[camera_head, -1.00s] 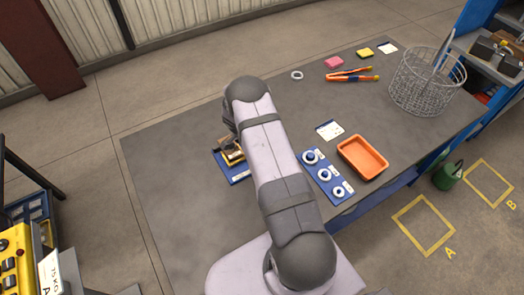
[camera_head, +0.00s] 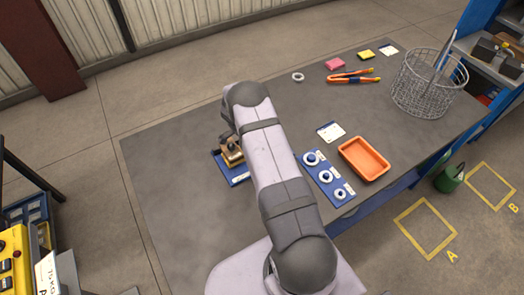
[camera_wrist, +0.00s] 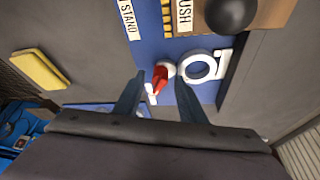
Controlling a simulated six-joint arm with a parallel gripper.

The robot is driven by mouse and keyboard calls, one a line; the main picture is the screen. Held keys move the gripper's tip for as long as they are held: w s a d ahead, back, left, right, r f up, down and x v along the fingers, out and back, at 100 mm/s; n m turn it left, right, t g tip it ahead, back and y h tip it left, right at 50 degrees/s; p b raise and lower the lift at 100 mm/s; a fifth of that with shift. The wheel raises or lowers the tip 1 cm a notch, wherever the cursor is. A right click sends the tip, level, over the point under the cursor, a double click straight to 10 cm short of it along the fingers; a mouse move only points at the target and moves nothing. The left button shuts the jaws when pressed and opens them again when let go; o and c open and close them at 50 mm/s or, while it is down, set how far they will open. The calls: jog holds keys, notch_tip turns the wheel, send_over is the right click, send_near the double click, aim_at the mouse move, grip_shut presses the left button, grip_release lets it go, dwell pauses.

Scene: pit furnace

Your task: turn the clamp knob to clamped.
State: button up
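The clamp knob, a small red and white piece (camera_wrist: 160,76), sits on a blue board (camera_wrist: 150,50) in the wrist view. My gripper (camera_wrist: 160,79) is open, with one dark finger on each side of the knob. Whether the fingers touch it cannot be told. A white ring (camera_wrist: 205,67) lies just right of the knob, and a black ball (camera_wrist: 230,12) is at the top. In the head view the blue board (camera_head: 240,181) lies left of my arm with a brass-coloured fixture (camera_head: 232,158) on it. My arm hides my fingertips and the knob there.
An orange tray (camera_head: 364,160) and a blue panel with several round pieces (camera_head: 327,177) lie right of my arm. A wire basket (camera_head: 430,85), orange-handled tongs (camera_head: 352,78) and a pale ring (camera_head: 298,77) are farther back. The bench left of the board is clear.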

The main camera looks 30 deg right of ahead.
dwell(0.3)
jog(key=b+v, duration=0.3)
jog(key=v, duration=0.4)
dwell(0.3)
jog(key=shift+r, duration=0.15)
